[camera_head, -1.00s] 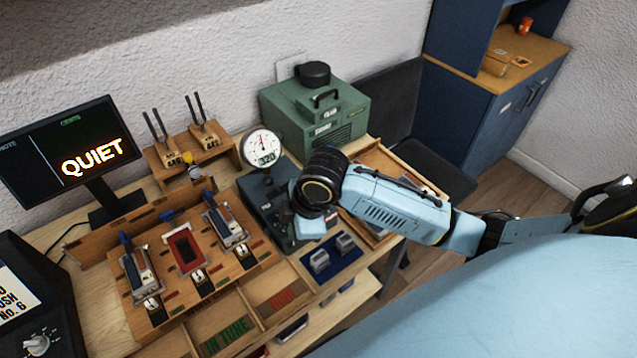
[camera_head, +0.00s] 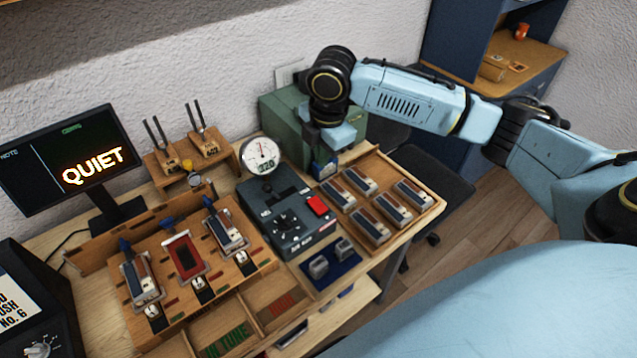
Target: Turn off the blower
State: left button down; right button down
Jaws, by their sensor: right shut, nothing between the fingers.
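My left gripper is out of view.
A wooden tray (camera_head: 436,204) with several blocks lies right of the control box. A blue mat (camera_head: 333,277) with two metal pieces lies in front. A wooden rack (camera_head: 180,310) and a monitor (camera_head: 65,160) reading "QUIET" stand left. A dark chair (camera_head: 440,185) is beyond the bench.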

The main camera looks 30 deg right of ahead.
aim_at(317, 200)
jog(key=f, duration=0.4)
jog(key=w+f, duration=0.1)
jog(key=f, duration=0.8)
jog(key=shift+w+a+f, duration=0.1)
jog(key=shift+w+f, duration=0.2)
jog(key=shift+f, duration=0.1)
